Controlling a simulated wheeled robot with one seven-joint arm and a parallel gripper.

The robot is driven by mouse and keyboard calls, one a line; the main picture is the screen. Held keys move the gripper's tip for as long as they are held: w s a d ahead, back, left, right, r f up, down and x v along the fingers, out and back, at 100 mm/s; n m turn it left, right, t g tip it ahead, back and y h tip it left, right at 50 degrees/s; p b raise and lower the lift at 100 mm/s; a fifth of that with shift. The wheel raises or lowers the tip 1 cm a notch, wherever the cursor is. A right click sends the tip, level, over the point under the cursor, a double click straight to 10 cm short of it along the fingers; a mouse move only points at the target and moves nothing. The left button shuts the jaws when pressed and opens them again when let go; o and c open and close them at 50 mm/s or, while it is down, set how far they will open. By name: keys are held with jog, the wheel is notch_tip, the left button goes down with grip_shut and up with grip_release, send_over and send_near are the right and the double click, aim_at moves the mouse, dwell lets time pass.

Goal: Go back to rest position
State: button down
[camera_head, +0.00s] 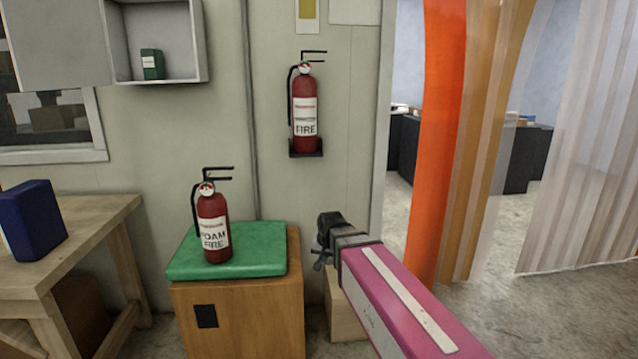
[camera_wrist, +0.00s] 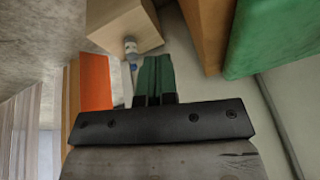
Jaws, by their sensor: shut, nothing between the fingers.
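My gripper (camera_head: 320,258) is at the end of my pink arm, right of the green-topped wooden cabinet in the head view. Its fingertips are small and dark there. In the wrist view my gripper (camera_wrist: 156,68) shows its green fingers close together, shut and empty. It holds nothing and is apart from the cabinet.
A foam extinguisher (camera_head: 214,228) stands on the green top (camera_head: 262,252) of the cabinet (camera_head: 255,312). Another extinguisher (camera_head: 304,112) hangs on the wall. A wooden table (camera_head: 85,222) is at left. An orange strip curtain (camera_head: 438,130) hangs in the doorway. Floor (camera_head: 560,310) at right is clear.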

jog(key=s+d+f+g, duration=0.2)
jog(key=s+d+f, duration=0.4)
jog(key=s+d, duration=0.1)
jog(key=s+d+f+n+g+h, duration=0.1)
jog(key=s+d+f+g, duration=0.1)
jog(key=s+d+f, duration=0.4)
jog(key=d, duration=0.4)
jog(key=shift+s+d+f, duration=0.2)
jog(key=shift+s+f, duration=0.2)
jog(key=shift+d, duration=0.1)
